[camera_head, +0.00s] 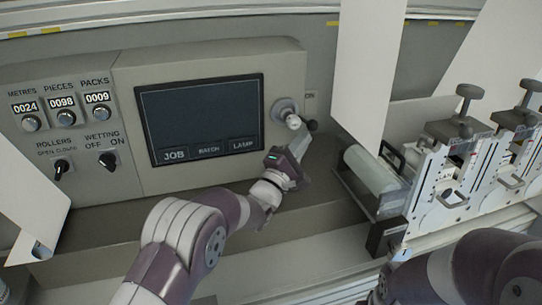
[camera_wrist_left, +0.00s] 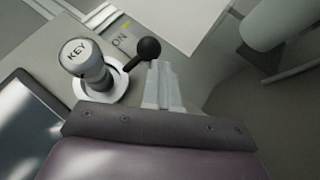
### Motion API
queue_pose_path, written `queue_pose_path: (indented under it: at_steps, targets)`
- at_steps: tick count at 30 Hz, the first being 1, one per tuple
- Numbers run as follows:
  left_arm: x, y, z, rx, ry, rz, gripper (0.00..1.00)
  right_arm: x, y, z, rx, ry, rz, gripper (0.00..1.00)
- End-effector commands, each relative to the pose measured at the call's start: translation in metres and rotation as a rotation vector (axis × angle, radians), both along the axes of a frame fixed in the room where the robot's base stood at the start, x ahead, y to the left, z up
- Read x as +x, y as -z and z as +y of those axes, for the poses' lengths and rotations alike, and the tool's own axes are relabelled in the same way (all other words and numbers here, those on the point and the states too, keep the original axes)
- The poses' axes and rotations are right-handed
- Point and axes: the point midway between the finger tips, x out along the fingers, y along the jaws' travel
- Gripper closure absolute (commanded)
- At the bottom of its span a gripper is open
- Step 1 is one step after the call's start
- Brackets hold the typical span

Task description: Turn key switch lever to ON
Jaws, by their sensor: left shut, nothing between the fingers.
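The key switch (camera_head: 288,113) is a pale round knob on a disc at the right end of the console. In the left wrist view the knob (camera_wrist_left: 84,60) reads KEY. Its lever ends in a black ball (camera_head: 312,126), pointing right and slightly down in the head view, below the ON label (camera_head: 310,95). The ball (camera_wrist_left: 148,49) and the ON label (camera_wrist_left: 121,40) also show in the left wrist view. My left gripper (camera_head: 304,142) is shut and empty, its fingertips (camera_wrist_left: 160,72) just beside the ball; I cannot tell whether they touch. My right gripper is out of view.
A dark screen (camera_head: 203,118) lies left of the switch. Counters and ROLLERS and WETTING knobs (camera_head: 108,160) are farther left. A white sheet (camera_head: 364,70) hangs to the right, above a roller (camera_head: 372,170) and clamp units (camera_head: 460,165). My right arm fills the lower right corner.

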Motion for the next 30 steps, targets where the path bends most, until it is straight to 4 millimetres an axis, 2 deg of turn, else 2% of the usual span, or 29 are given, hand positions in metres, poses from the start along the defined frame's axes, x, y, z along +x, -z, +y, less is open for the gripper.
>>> queue_pose_path:
  at_steps: [1,3,15,30]
  targets:
    - [0.001,0.007,-0.005,-0.042,0.003,-0.013,1.00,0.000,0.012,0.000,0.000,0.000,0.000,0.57]
    - [0.002,0.004,-0.008,-0.102,0.003,-0.034,1.00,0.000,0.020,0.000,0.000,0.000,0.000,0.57]
    - [0.007,-0.011,-0.022,-0.112,0.002,-0.038,1.00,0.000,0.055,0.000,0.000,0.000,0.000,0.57]
    - [0.008,-0.023,-0.027,-0.224,0.001,-0.074,1.00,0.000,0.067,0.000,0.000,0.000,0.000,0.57]
